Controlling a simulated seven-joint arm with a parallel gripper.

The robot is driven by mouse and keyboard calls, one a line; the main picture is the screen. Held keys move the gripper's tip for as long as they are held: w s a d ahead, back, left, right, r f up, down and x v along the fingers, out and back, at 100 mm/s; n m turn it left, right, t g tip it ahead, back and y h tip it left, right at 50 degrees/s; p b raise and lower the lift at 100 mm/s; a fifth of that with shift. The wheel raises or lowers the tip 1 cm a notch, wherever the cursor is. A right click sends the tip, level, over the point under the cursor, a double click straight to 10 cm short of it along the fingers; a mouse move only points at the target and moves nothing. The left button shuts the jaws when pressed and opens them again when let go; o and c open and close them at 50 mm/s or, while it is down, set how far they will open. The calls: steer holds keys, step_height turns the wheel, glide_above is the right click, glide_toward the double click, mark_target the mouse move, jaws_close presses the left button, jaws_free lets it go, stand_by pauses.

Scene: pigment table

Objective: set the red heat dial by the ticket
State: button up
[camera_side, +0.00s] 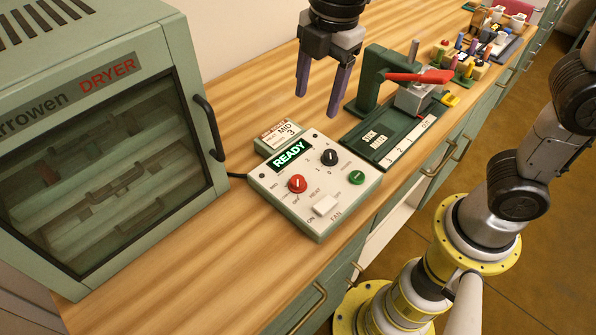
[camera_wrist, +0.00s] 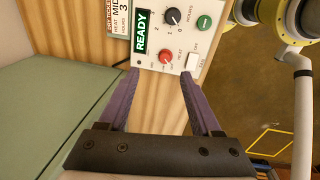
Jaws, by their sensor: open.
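The red heat dial (camera_side: 297,184) sits at the lower left of the white control box (camera_side: 343,165), beside the word HEAT. It also shows in the wrist view (camera_wrist: 166,58), beyond my fingertips. The ticket (camera_side: 283,135) stands at the back of the box and reads heat MID and hours 3; it shows in the wrist view too (camera_wrist: 122,14). The display (camera_side: 290,156) reads READY. My gripper (camera_side: 317,103) is open and empty, above the bench behind the box. In the wrist view my purple fingers (camera_wrist: 158,80) point at the box, apart from the dial.
The box also has a black hours dial (camera_side: 329,157), a green button (camera_side: 356,177) and a white fan switch (camera_side: 325,205). A green dryer (camera_side: 95,130) stands at the left. A green press with a red lever (camera_side: 418,76) stands at the right. Bench between dryer and box is clear.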

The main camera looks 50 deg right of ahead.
mark_target(298, 180)
steer(key=shift+n+g, duration=0.5)
steer(key=shift+n, duration=0.1)
steer(key=a+f, duration=0.1)
steer(key=f, duration=0.4)
steer(key=a+f, duration=0.1)
steer(key=f, duration=0.5)
steer(key=a+f, duration=0.2)
steer(key=f, duration=0.4)
steer(key=shift+w, duration=0.2)
jaws_close()
